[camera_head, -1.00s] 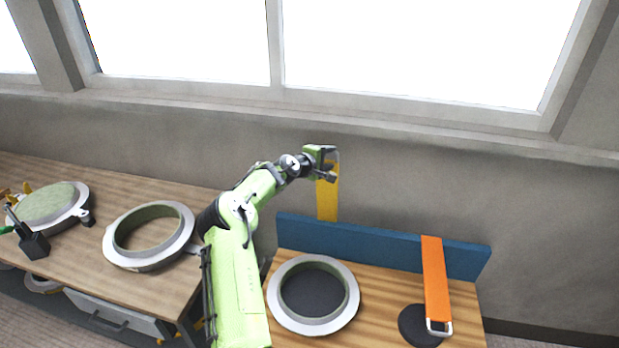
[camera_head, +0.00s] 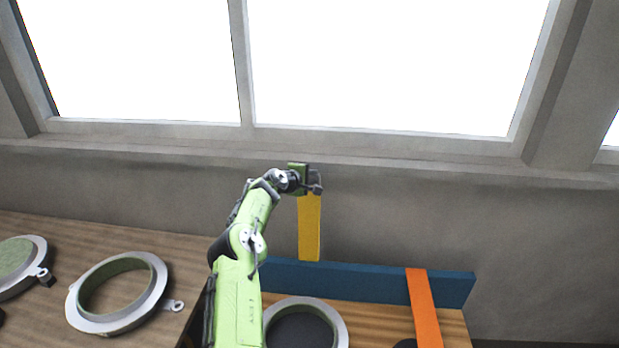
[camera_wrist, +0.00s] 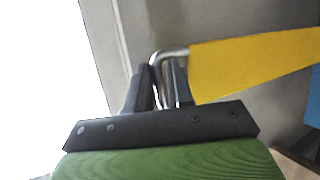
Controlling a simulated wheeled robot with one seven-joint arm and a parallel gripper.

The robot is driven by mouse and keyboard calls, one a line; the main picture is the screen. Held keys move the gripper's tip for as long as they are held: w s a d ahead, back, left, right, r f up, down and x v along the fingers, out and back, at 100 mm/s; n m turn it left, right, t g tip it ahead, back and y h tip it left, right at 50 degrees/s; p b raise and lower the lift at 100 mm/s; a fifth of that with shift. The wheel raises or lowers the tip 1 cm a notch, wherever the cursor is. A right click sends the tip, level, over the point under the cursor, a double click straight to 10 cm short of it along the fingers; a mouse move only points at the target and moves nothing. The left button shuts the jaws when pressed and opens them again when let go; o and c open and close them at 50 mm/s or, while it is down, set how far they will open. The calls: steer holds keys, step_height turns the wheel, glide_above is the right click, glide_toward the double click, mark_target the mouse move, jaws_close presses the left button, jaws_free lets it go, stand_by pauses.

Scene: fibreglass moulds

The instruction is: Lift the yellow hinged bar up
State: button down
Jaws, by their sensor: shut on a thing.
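The yellow hinged bar (camera_head: 309,228) stands upright in the head view, rising from the blue board (camera_head: 370,283) at the back of the workbench. Its top end is at my gripper (camera_head: 313,184). In the wrist view the yellow bar (camera_wrist: 250,64) runs to the right from a bent metal handle (camera_wrist: 168,53) at its end. My gripper (camera_wrist: 160,88) is shut on that handle, with its fingers on either side of it. The bar's lower end is at the blue board in the head view.
An orange bar (camera_head: 424,310) lies forward from the blue board on the right. A round mould ring (camera_head: 338,318) sits on the bench below the yellow bar. Another ring (camera_head: 157,285) lies on the left table. The wall and window (camera_head: 385,60) are behind.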

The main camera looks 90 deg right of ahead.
steer(key=c, duration=1.4)
jaws_free()
steer(key=f, duration=0.2)
steer(key=shift+a+f+y, duration=0.25)
steer(key=shift+f+y, duration=0.1)
steer(key=shift+y, duration=0.05)
steer(key=shift+o, duration=1.4)
steer(key=shift+d+f, duration=0.2)
steer(key=shift+d, duration=0.1)
steer(key=shift+a, duration=0.1)
steer(key=shift+r, duration=0.1)
steer(key=b+v, duration=0.4)
steer(key=v, duration=1.2)
steer(key=shift+s+r, duration=0.15)
steer(key=shift+r, duration=0.3)
